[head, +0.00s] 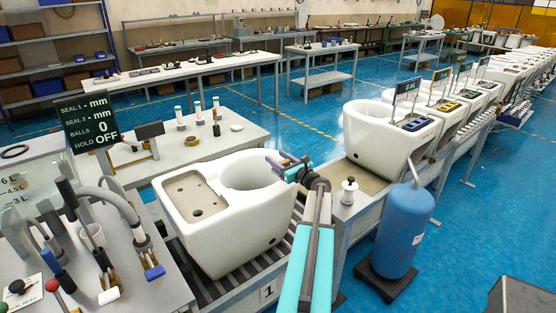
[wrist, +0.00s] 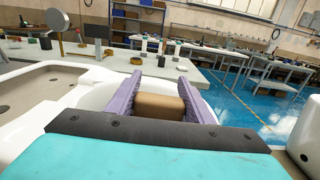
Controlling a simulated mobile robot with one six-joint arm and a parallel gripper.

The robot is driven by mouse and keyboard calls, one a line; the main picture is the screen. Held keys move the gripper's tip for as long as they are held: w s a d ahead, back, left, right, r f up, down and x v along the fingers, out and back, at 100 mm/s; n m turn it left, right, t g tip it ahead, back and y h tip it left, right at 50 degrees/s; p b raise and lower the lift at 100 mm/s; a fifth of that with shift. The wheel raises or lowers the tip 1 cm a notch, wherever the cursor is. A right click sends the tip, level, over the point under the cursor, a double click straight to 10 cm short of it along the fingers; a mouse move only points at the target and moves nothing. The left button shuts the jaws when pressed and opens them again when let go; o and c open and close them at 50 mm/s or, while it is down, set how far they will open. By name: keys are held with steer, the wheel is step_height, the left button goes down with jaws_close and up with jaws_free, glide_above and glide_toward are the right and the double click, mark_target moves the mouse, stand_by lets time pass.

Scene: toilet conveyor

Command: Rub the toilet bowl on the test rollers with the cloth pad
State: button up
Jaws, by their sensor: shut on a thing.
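The white toilet bowl (head: 245,235) sits on the dark test rollers (head: 212,292), its round opening facing up and a recessed plate with holes at its left. My gripper (head: 278,162) is at the right edge of the bowl's opening. In the wrist view my gripper (wrist: 156,100) has purple fingers shut on a tan-brown block, the cloth pad (wrist: 158,108). The pad is over the bowl opening, whose white rim (wrist: 88,90) shows around it. The pad's underside is hidden, so I cannot tell whether it touches the bowl. In the head view the pad is not clearly visible.
A display sign (head: 88,122) and a bench with hoses (head: 145,255) stand at the left. A blue tank (head: 395,232) stands on the right. More white toilets (head: 372,128) line the conveyor behind.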

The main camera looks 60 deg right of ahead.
steer(key=shift+r, duration=0.1)
steer(key=shift+r+p, duration=0.8)
steer(key=shift+r, duration=0.6)
steer(key=shift+s, duration=0.1)
